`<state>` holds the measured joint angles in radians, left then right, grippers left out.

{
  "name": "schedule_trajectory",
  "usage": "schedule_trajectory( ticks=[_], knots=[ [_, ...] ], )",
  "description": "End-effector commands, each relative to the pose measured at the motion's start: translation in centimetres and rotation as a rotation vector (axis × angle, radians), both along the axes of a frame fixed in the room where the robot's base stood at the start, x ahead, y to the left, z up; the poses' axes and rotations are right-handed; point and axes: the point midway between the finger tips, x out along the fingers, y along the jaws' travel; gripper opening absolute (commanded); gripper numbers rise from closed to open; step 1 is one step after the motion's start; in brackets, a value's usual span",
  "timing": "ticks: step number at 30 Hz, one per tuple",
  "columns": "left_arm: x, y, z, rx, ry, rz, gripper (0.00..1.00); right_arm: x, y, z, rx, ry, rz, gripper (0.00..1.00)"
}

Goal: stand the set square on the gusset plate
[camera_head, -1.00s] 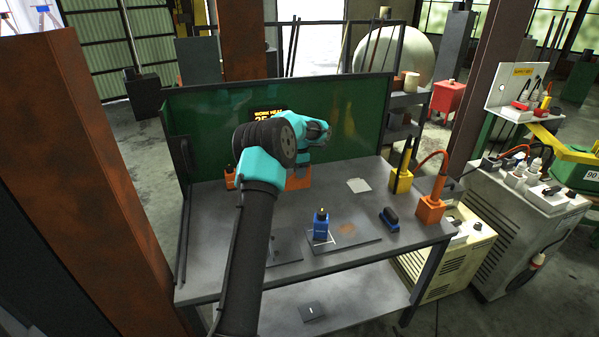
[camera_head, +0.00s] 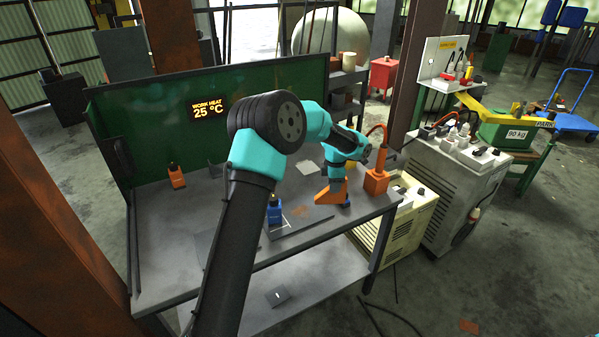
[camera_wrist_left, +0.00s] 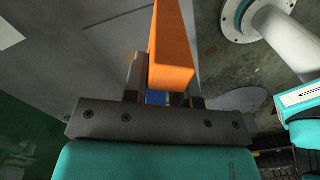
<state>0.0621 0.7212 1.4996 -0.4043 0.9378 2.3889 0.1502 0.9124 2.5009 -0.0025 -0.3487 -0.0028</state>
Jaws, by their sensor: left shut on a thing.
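My left gripper (camera_head: 340,179) is at the right part of the bench, pointing down. It is shut on an orange piece, which I take to be the set square (camera_head: 333,193). In the left wrist view the set square (camera_wrist_left: 172,50) shows as an orange bar between the fingers. Its lower edge is near the bench top; contact cannot be told. A pale flat plate (camera_head: 307,168) and a dark plate with white lines (camera_head: 312,222) lie left of the gripper. I cannot tell for sure which is the gusset plate. My right gripper is not in view.
A blue bottle-like item (camera_head: 274,212) stands at the dark plate. A dark-blue block (camera_head: 347,203) is close to the held piece. An orange holder with a cable (camera_head: 376,182) stands just right. A small orange item (camera_head: 176,177) is at the back left.

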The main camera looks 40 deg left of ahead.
Motion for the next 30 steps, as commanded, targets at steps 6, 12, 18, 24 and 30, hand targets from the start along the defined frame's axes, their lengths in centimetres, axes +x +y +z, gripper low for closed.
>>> schedule_trajectory(
  ticks=[6, 12, 18, 24, 30],
  knots=[
    [-1.4, -11.0, -0.2, 0.0, -0.003, -0.162, 0.0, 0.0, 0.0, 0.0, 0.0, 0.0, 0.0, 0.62],
    [-4.4, -20.2, -0.5, 0.005, -0.005, -0.312, 0.0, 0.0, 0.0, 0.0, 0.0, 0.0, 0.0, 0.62],
    [-9.0, -28.6, -0.9, 0.013, -0.007, -0.466, 0.0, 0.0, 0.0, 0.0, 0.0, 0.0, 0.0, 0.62],
    [-13.4, -34.1, -1.3, 0.022, -0.006, -0.584, 0.0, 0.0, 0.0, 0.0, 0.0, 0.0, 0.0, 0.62],
    [-15.1, -35.8, -1.5, 0.025, -0.007, -0.627, 0.0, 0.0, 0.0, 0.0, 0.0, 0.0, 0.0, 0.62]
  ],
)
